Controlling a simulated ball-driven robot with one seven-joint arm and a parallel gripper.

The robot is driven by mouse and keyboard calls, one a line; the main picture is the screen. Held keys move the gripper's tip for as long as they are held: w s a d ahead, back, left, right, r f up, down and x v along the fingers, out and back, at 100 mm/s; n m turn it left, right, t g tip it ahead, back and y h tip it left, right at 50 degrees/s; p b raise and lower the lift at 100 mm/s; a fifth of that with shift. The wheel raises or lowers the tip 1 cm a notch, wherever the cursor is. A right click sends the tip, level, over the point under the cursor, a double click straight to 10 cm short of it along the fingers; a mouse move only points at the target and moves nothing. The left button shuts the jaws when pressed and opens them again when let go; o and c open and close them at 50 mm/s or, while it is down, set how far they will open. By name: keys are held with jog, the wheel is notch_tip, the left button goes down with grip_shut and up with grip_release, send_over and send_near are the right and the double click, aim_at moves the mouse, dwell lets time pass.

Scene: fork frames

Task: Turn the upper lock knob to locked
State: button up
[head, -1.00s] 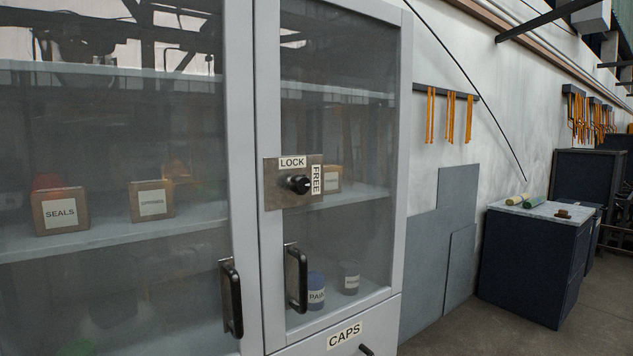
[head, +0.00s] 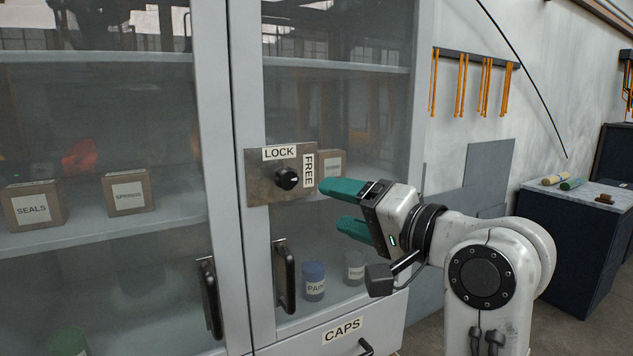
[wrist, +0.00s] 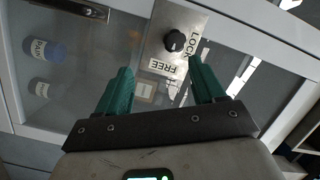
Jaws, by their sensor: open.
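The black lock knob (head: 287,178) sits on a metal plate (head: 262,190) on the right glass door of the cabinet. A LOCK label (head: 280,153) is above it and a FREE label (head: 308,171) to its right. The knob's white mark appears to point right, toward FREE. My gripper (head: 335,206) has green fingers, is open and empty, and is right of the knob, apart from it. In the wrist view the knob (wrist: 174,41) shows beyond the fingertips, above and between them.
Black door handles (head: 284,276) (head: 210,298) stand out below the plate. A CAPS drawer (head: 342,331) is below. Behind the glass are boxes (head: 33,206) and jars (head: 313,281). A dark cabinet (head: 575,240) stands at the right by the wall.

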aim_at(293, 179)
jog(key=shift+y, duration=0.3)
jog(key=x, duration=0.3)
jog(key=r+p+x, duration=0.1)
jog(key=x, duration=0.3)
jog(key=r+p+x, duration=0.1)
jog(key=x, duration=0.3)
jog(key=c, duration=1.1)
